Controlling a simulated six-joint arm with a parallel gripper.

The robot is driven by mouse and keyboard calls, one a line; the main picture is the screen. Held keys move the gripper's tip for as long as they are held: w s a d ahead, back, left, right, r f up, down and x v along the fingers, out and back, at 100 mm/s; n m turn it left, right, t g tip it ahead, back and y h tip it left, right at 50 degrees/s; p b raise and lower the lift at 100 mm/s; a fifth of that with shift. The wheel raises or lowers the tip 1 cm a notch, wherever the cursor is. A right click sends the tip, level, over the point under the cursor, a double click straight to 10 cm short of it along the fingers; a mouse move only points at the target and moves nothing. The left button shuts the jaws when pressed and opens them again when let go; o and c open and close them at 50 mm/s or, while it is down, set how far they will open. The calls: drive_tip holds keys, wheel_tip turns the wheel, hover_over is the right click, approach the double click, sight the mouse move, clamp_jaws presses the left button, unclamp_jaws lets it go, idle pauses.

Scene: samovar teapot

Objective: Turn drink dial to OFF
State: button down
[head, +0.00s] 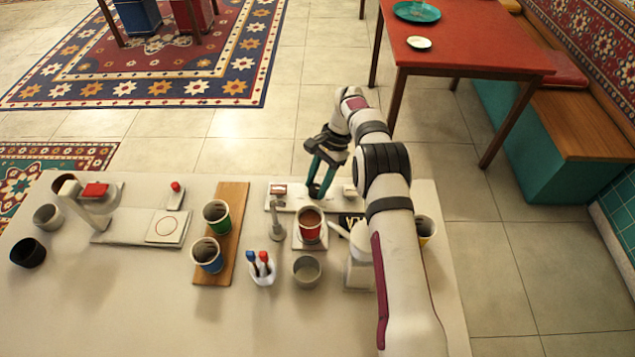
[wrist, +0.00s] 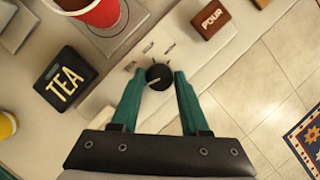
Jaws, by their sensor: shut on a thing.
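The drink dial (wrist: 158,76) is a small round black knob with a pale pointer line, on a light panel with small printed marks around its upper side. The pointer slants toward the lower left in the wrist view. The marks are too small to read. My gripper (wrist: 159,80) has its teal fingers on both sides of the dial and is shut on it. In the head view my gripper (head: 320,190) reaches down to the back of the machine, and the dial is hidden there.
A red cup (head: 310,232) with brown liquid stands in front of the dial panel. A black TEA block (wrist: 65,78) and a brown POUR block (wrist: 211,20) flank the dial. A grey cup (head: 307,270), a marker holder (head: 262,275) and a wooden board (head: 232,215) stand nearby.

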sight(312, 191)
drive_tip(key=shift+n, duration=0.5)
drive_tip(key=shift+c, duration=2)
unclamp_jaws()
wheel_tip(312, 191, up, 3)
drive_tip(key=shift+r, duration=0.15)
drive_tip(key=shift+s+d+r, duration=0.25)
drive_tip(key=shift+d+r, duration=0.65)
drive_tip(key=shift+r, duration=0.1)
drive_tip(key=s+d+r, duration=0.3)
drive_tip(key=d+r, duration=0.2)
drive_tip(key=d, duration=0.4)
drive_tip(key=shift+d+r, duration=0.15)
drive_tip(key=shift+r, duration=0.2)
